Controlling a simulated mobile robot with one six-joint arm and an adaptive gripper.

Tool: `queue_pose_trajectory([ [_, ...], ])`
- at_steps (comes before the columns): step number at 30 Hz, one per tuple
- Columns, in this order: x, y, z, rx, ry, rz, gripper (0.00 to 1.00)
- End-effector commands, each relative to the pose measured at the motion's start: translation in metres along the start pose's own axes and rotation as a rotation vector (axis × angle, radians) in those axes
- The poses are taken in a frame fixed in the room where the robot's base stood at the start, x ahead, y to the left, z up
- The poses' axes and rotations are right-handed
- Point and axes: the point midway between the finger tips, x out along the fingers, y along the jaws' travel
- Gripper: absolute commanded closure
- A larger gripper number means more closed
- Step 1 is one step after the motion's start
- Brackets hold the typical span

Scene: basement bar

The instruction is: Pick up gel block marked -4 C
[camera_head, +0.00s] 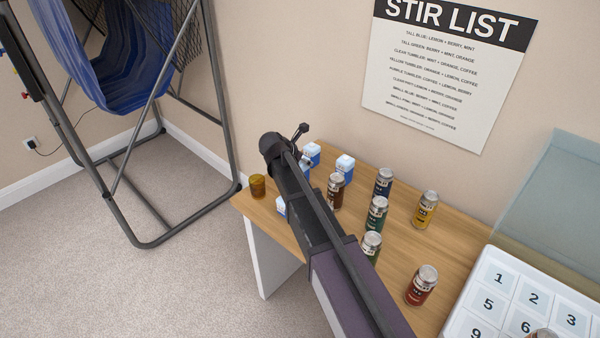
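Small white-and-blue blocks, which look like the gel blocks, stand on the wooden table. One block (311,151) is at the back edge and another block (345,166) is just right of it. A third block (281,206) shows partly at the left of my arm, which covers the rest. Their markings are too small to read, so I cannot tell which is -4 C. My arm reaches across the table from the lower middle, and its dark end (278,148) is over the far left part, near the blocks. Its fingers cannot be made out.
An amber tumbler (258,186) stands at the table's left corner. Several cans, among them a yellow can (425,209) and a red can (421,285), stand right of my arm. A white numbered tray (480,305) is at lower right. A blue hanging chair's metal frame (222,95) is left.

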Motion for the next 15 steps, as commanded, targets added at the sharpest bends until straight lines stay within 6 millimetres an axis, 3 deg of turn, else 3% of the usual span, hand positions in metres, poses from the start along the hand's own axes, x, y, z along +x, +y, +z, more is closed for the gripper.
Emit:
queue_pose_trajectory([
  [3,0.0003,-0.0005,-0.0006,0.001,0.002,-0.001,0.85],
  [15,0.0005,-0.0011,-0.0010,0.001,0.004,-0.003,0.87],
])
